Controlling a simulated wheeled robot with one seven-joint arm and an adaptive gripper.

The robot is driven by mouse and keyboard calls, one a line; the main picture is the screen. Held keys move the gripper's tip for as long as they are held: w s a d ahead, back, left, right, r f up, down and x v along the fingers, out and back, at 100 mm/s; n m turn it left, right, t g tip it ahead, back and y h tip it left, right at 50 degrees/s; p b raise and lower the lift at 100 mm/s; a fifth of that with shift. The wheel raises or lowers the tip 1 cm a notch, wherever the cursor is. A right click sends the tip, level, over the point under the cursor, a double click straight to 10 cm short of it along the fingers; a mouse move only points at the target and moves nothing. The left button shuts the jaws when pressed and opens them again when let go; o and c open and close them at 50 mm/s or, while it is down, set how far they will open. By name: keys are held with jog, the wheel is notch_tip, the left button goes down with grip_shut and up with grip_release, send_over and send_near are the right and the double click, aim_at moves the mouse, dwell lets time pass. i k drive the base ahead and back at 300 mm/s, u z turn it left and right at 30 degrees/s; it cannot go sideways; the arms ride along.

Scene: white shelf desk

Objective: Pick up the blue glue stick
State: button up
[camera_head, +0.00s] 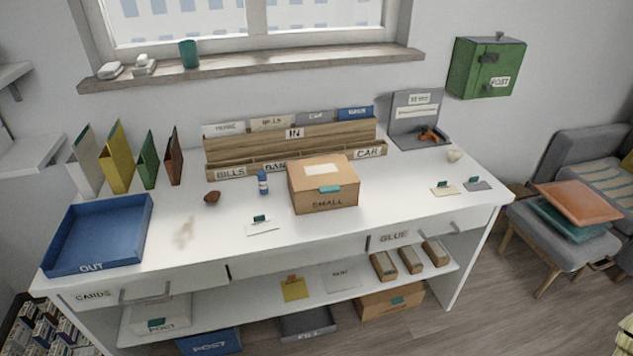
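The blue glue stick (263,182) stands upright on the white desk (380,218), near the middle. It is a small blue cylinder with a pale band and a light top. It stands just left of the cardboard box marked SMALL (310,203), with a narrow gap between them, and in front of the wooden IN organizer (290,142). My gripper is not in view.
A blue OUT tray (92,265) fills the desk's left end. A brown stone-like lump (212,197) lies left of the glue stick. A white card with a green clip (263,228) lies in front of it. The desk's front middle is mostly clear.

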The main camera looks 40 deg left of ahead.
aim_at(262, 179)
jog(key=z, duration=1.4)
jog(key=k, duration=0.95)
jog(key=u, duration=1.35)
